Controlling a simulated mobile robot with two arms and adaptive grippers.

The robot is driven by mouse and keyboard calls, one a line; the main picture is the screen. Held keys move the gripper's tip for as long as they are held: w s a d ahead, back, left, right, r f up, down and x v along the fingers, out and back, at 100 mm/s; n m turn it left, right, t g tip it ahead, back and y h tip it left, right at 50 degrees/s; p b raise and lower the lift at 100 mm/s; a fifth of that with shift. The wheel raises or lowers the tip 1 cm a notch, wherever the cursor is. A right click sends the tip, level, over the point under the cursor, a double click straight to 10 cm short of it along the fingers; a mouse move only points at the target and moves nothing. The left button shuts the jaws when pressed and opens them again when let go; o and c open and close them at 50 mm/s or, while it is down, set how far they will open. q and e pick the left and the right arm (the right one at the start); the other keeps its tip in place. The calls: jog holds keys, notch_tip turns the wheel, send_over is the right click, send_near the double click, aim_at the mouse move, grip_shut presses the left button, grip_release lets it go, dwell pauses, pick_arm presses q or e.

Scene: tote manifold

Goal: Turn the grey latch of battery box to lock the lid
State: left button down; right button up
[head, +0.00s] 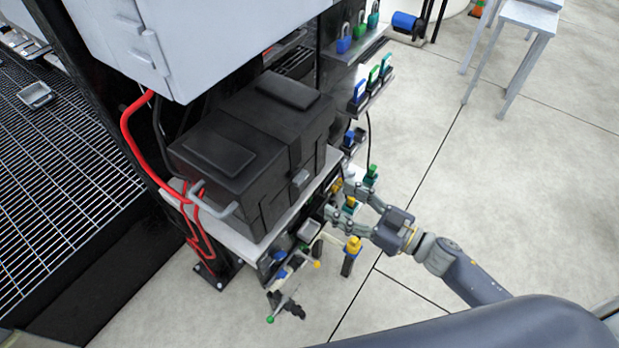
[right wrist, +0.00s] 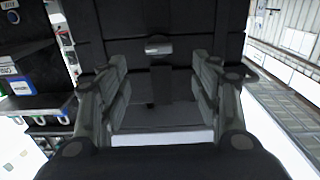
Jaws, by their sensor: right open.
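The black battery box (head: 235,150) sits on a light shelf with its lid down. Its small grey latch (head: 300,178) is on the front face. In the right wrist view the grey latch (right wrist: 159,47) shows on the dark box front (right wrist: 190,65), ahead of my fingers and between their lines. My right gripper (head: 352,198) is open and empty, below and to the right of the latch in the head view. It also shows open in the right wrist view (right wrist: 160,95), apart from the latch. My left gripper is not in view.
The light shelf (head: 245,247) carries the box. A grey cabinet (head: 200,40) hangs above it. Racks of coloured padlocks (head: 358,95) stand to the right, and more coloured tools hang below the shelf. A red cable (head: 135,140) runs at the left.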

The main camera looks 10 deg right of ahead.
aim_at(304, 180)
jog(key=p+x, duration=0.2)
jog(key=x, duration=0.7)
jog(key=shift+w+a, duration=0.25)
jog(key=shift+w, duration=0.05)
jog(key=c, duration=1.1)
